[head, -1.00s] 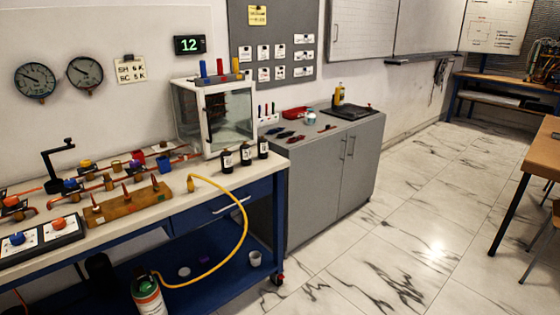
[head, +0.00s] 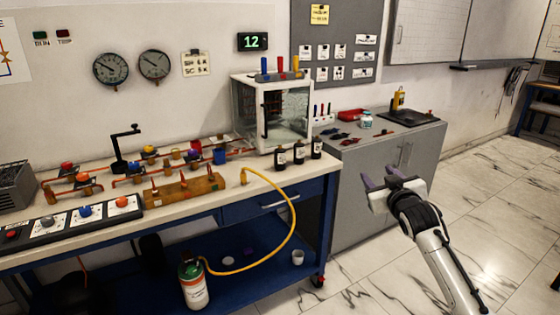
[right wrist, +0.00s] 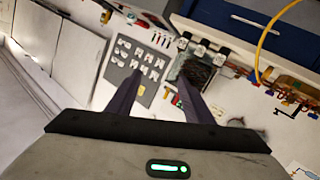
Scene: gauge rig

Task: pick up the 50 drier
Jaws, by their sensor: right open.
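Three small dark bottles with white labels stand in a row on the bench in front of the glass cabinet: a left one (head: 281,158), a middle one (head: 299,154) and a right one (head: 316,149). The label writing is too small to read, so I cannot tell whether one is the 50 drier. My right gripper (head: 380,178) is open and empty, in the air in front of the grey cupboard, right of the bottles and apart from them. In the right wrist view its fingers (right wrist: 155,95) are spread, and the bottles show upside down beyond them. My left gripper is not in view.
The glass cabinet (head: 243,110) stands behind the bottles. A yellow hose (head: 293,225) loops from the bench (head: 130,230) down to a gas cylinder (head: 194,285). Pipework with coloured valves fills the bench's left. The grey cupboard (head: 365,205) stands to the right; the floor is clear.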

